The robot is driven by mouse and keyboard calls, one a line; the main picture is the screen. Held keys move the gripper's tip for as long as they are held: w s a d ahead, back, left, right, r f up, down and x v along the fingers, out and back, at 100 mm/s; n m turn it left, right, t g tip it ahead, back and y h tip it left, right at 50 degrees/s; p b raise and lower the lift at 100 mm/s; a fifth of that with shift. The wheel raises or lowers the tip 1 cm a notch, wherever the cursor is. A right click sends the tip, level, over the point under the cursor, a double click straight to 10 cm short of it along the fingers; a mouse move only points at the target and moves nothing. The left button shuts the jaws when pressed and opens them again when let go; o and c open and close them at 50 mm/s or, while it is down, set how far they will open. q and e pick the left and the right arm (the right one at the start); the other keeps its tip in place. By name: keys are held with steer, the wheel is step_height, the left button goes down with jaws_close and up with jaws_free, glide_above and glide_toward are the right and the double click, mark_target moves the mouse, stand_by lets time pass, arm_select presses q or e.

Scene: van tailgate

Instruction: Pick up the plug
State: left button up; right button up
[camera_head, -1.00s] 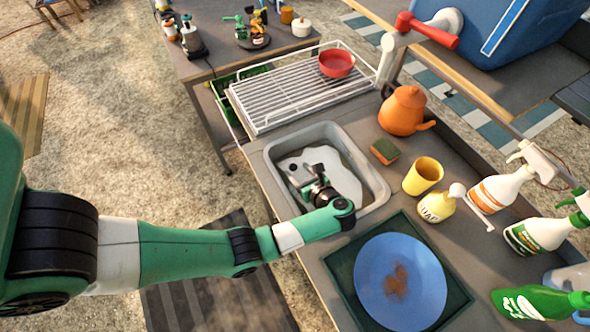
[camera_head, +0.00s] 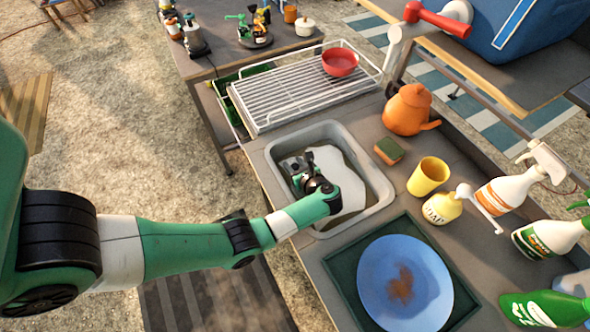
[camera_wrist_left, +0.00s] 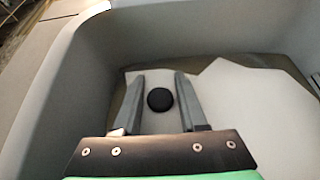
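The plug (camera_wrist_left: 160,99) is a small round black disc, seen in the left wrist view down in the grey sink (camera_head: 376,181). My left gripper (camera_head: 298,164) reaches down into the sink at its left side in the head view. In the left wrist view the gripper (camera_wrist_left: 160,80) has its two grey fingers apart, on either side of the plug, with a gap on each side. Nothing is held. The plug cannot be made out in the head view, where my gripper covers that area. My right gripper is in neither view.
A white irregular patch (camera_head: 341,170) covers part of the sink bottom. A sponge (camera_head: 389,151), orange kettle (camera_head: 407,109) and yellow cup (camera_head: 428,176) stand right of the sink. A drying rack (camera_head: 290,95) with a red bowl (camera_head: 340,62) lies behind. A blue plate (camera_head: 385,285) is in front.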

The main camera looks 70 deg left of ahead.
arm_select(q)
jaws_close()
step_height(320, 180, up, 9)
steer(key=p, duration=0.4)
steer(key=shift+r, duration=0.5)
